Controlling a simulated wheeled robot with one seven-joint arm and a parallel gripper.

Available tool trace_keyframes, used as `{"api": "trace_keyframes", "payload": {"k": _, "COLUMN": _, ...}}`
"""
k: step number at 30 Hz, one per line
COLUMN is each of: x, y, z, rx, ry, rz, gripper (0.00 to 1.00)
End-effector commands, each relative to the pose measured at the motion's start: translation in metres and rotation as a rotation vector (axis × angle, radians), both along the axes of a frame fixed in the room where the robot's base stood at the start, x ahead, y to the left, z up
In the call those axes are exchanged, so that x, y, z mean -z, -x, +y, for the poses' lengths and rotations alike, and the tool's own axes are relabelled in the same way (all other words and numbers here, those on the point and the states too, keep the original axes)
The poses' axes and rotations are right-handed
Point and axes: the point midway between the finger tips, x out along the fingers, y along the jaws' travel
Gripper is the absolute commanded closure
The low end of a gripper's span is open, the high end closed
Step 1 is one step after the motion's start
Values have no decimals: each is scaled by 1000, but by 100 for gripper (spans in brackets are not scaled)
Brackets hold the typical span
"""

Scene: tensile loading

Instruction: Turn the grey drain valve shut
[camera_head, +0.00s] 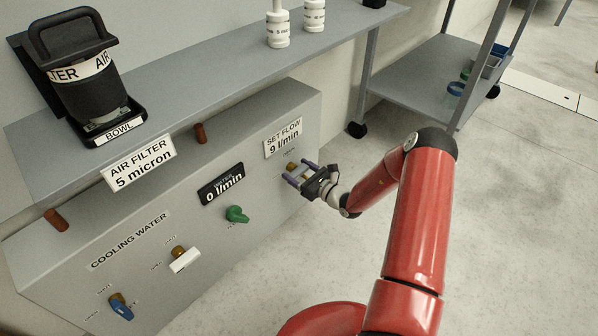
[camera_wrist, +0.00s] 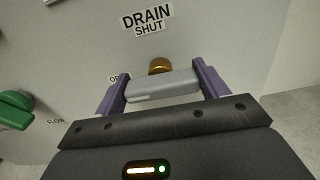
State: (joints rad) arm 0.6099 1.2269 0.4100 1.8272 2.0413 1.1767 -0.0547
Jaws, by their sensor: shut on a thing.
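The grey drain valve handle (camera_wrist: 163,88) is a short bar on a brass stem (camera_wrist: 160,66), on the front panel's right part. In the wrist view the bar lies nearly level, tilted slightly. The word SHUT (camera_wrist: 149,29) is above the stem, and an OPEN label (camera_wrist: 113,79), partly hidden, is to its left. My gripper (camera_wrist: 163,92) is shut on the handle, one purple finger at each end of the bar. In the head view my gripper (camera_head: 298,172) is at the panel below the SET FLOW sign, and mostly hides the handle.
A green handle (camera_head: 237,214) is left of the drain valve; a white handle (camera_head: 185,260) and a blue handle (camera_head: 121,307) are farther left. A shelf (camera_head: 210,68) overhangs the panel. A grey cart (camera_head: 415,75) stands behind. Floor to the right is clear.

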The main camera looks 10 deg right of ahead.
Motion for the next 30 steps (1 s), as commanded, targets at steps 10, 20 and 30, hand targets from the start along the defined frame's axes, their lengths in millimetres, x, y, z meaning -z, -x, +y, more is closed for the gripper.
{"api": "trace_keyframes", "payload": {"k": 10, "x": -1, "y": 0, "z": -1, "rx": 1, "ry": -155, "rz": 112, "gripper": 50}}
{"api": "trace_keyframes", "payload": {"k": 20, "x": -1, "y": -1, "z": -2, "rx": 1, "ry": -404, "rz": 294, "gripper": 50}}
{"api": "trace_keyframes", "payload": {"k": 30, "x": 0, "y": -2, "z": -4, "rx": 2, "ry": -666, "rz": 482, "gripper": 50}}
